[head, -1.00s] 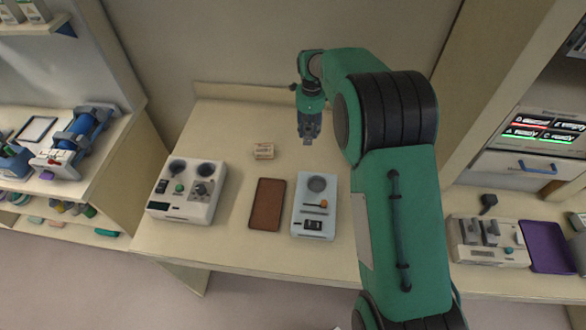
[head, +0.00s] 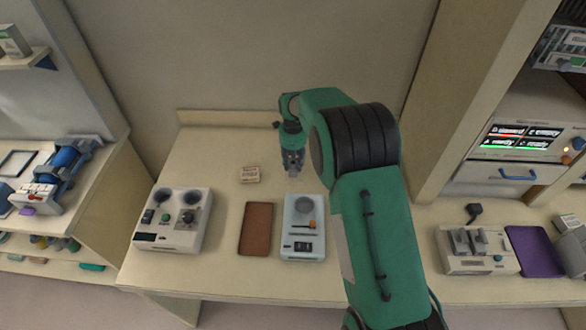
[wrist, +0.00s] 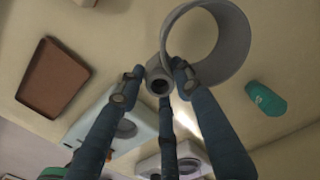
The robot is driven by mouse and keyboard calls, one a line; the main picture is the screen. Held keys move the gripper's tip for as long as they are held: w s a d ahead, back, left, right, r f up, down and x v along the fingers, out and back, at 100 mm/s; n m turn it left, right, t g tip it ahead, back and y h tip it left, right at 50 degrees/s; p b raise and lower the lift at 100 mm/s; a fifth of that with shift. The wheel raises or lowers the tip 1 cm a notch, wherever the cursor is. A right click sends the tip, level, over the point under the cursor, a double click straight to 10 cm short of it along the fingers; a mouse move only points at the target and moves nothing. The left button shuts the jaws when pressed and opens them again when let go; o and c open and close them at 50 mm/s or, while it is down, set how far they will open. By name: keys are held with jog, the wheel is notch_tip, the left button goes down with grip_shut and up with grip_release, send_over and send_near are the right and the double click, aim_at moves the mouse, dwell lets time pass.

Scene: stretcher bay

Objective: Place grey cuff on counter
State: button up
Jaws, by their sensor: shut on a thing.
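My gripper (head: 292,172) is over the back part of the middle counter (head: 210,150), to the right of a small box. In the wrist view my gripper (wrist: 158,80) is shut on the grey cuff (wrist: 232,40), a wide open ring with a small round tube on its side. The fingers close around the tube, and the ring sticks out beyond them. In the head view the cuff is hard to make out at the fingertips. I cannot tell whether it touches the counter.
The small box (head: 249,174), a brown tray (head: 256,228), a white device (head: 172,220) and a pale blue device (head: 303,245) stand on the counter. A teal object (wrist: 266,98) lies near the cuff in the wrist view. A purple tray (head: 535,252) is on the right counter.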

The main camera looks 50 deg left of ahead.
jog(key=shift+f, duration=1.7)
jog(key=shift+f, duration=0.1)
jog(key=o, duration=1.3)
notch_tip(320, 180, up, 12)
jog(key=shift+r+b, duration=0.1)
jog(key=shift+b, duration=0.2)
